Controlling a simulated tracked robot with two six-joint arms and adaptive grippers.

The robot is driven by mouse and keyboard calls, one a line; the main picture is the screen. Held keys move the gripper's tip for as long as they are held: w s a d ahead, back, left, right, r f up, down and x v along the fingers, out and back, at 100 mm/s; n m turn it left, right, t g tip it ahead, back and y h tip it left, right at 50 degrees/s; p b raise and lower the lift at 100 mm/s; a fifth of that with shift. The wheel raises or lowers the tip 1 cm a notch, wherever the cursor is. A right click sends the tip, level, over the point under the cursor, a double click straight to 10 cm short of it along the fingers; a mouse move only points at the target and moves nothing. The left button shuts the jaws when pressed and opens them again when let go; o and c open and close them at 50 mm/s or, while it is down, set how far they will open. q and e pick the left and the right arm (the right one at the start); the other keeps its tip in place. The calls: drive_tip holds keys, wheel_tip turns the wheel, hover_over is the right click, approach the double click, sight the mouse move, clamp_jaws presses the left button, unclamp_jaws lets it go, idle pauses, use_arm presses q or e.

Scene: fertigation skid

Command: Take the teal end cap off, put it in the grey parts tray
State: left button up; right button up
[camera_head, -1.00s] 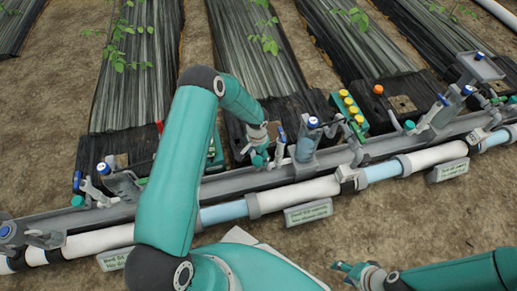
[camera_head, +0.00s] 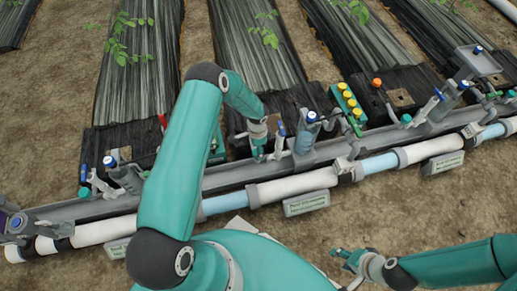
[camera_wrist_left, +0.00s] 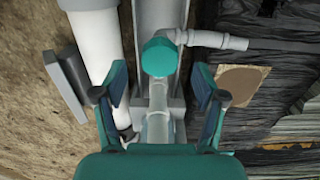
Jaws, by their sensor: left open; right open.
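The teal end cap (camera_wrist_left: 160,55) shows in the left wrist view, on a clear fitting over the grey rail. My left gripper (camera_wrist_left: 160,100) is open, with one finger to each side of the clear tube just below the cap in the picture; it does not grip the cap. In the head view my left gripper (camera_head: 260,148) is down at the rail, and I cannot make out this cap there. My right gripper (camera_head: 342,262) is open and empty over the soil at the lower right. The grey parts tray (camera_head: 490,66) stands at the far right.
A blue-capped filter (camera_head: 307,132) and a block with several yellow caps (camera_head: 348,103) stand right of my left gripper. A white and blue pipe (camera_head: 296,187) runs along the near side of the rail. Bare soil lies in front.

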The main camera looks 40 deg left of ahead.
idle(0.3)
use_arm(q)
wheel_tip(320, 180, down, 4)
drive_tip(key=b, duration=0.4)
drive_tip(key=shift+f, duration=0.25)
drive_tip(key=shift+r, duration=0.1)
drive_tip(key=c, duration=1.2)
drive_tip(key=shift+n+b, duration=0.5)
drive_tip(key=shift+c, duration=0.2)
drive_tip(key=n+b, duration=0.1)
drive_tip(key=n, duration=0.1)
drive_tip(key=n+b, duration=0.1)
drive_tip(key=n, duration=0.1)
drive_tip(key=shift+f+b, duration=0.25)
drive_tip(key=shift+b, duration=0.05)
drive_tip(key=shift+n, duration=0.4)
drive_tip(key=shift+r+n, duration=0.2)
drive_tip(key=shift+n, duration=0.1)
